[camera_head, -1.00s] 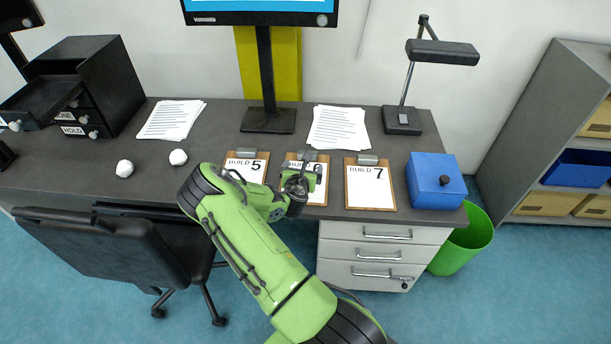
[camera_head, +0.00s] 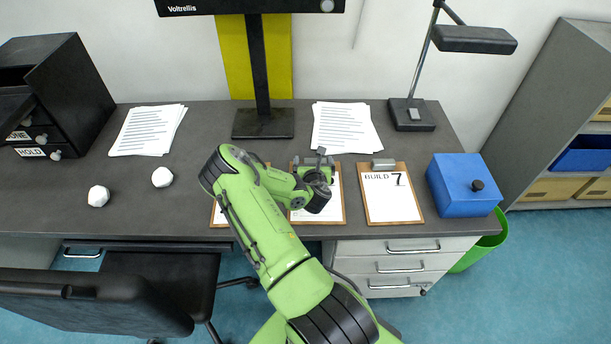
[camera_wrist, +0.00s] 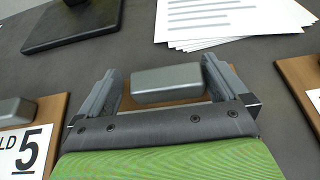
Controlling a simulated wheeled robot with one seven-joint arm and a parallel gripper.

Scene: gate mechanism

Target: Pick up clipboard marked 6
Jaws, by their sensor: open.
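The clipboard marked 6 (camera_head: 332,213) lies on the desk in the middle of three clipboards. My arm covers most of it and its number is hidden in the head view. In the wrist view its grey metal clip (camera_wrist: 167,84) sits between my fingers, with a strip of brown board around it. My gripper (camera_wrist: 160,85) is open, with one finger on each side of the clip; I cannot tell whether they touch it. It also shows over the clipboard in the head view (camera_head: 318,168).
Clipboard 7 (camera_head: 391,195) lies to the right, and clipboard 5 (camera_wrist: 25,150) to the left. A blue box (camera_head: 463,187) stands further right. Paper stacks (camera_head: 343,127), a monitor stand (camera_head: 263,123) and a lamp (camera_head: 411,115) stand behind. A chair (camera_head: 95,302) is at the front left.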

